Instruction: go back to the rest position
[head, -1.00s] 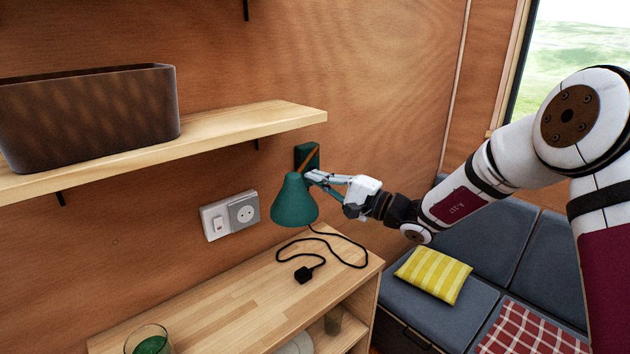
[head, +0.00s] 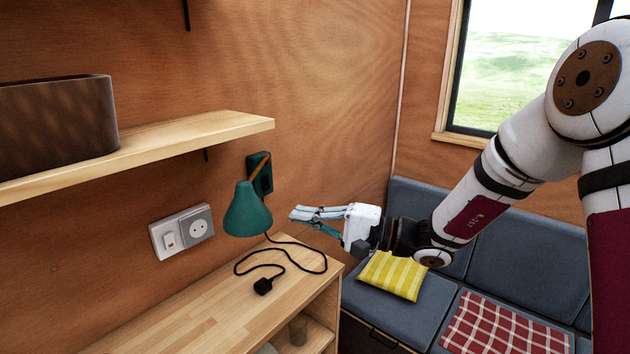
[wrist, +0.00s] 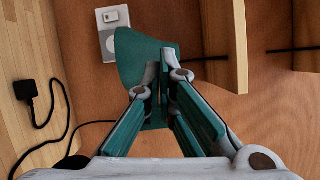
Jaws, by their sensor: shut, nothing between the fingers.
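My gripper (head: 293,214) is shut and empty. In the head view it points left, to the right of the green wall lamp (head: 248,212), with a gap between its fingertips and the shade. The lamp hangs from a dark green wall mount by a wooden arm, above the wooden cabinet top. In the wrist view my gripper (wrist: 160,72) shows from behind, its fingers overlapping the lamp shade (wrist: 133,58) in the picture.
A shelf (head: 230,128) with a brown box (head: 55,128) juts from the wall at left. A black plug (head: 262,286) and cord lie on the cabinet top (head: 190,320). A grey sofa (head: 520,255) with a yellow cushion (head: 393,274) stands at right, below the window.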

